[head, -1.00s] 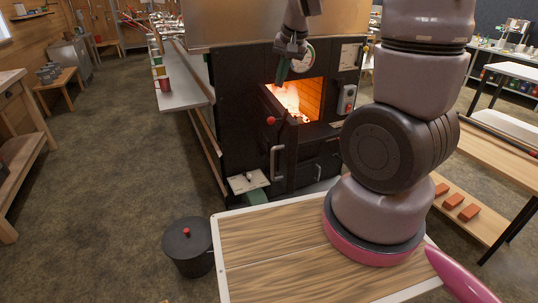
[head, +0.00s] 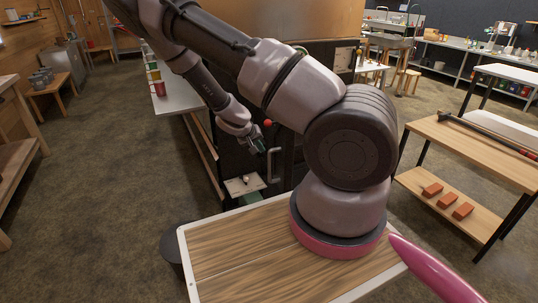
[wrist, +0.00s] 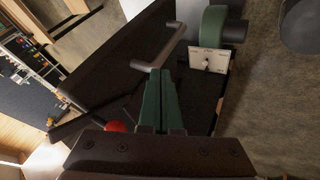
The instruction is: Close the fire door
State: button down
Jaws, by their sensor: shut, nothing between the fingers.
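The black fire door (wrist: 105,65) shows in the wrist view as a dark panel with a grey bar handle (wrist: 158,50). In the head view the handle (head: 274,165) stands upright on the dark front of the evaporator. A red knob (head: 267,123) shows just above my gripper; it is also at the lower left in the wrist view (wrist: 116,127). My gripper (head: 262,147) has its green fingers (wrist: 162,105) pressed together and empty, close to the handle. Whether they touch it I cannot tell. My arm hides the fire opening, so the door's angle is unclear.
A small panel with a pale face (head: 244,185) sits low beside the handle. A dark lidded pot (head: 172,245) stands on the floor at left. A long side table (head: 178,98) is behind my arm. A workbench with bricks (head: 447,200) stands at right.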

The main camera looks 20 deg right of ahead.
send_near(282, 159)
notch_tip(282, 159, down, 4)
jog(key=w+a, duration=0.2)
jog(key=shift+d+f, duration=0.1)
jog(key=shift+d, duration=1)
jog(key=shift+d+f, duration=0.15)
jog(key=shift+d, duration=0.9)
jog(key=shift+d, duration=0.15)
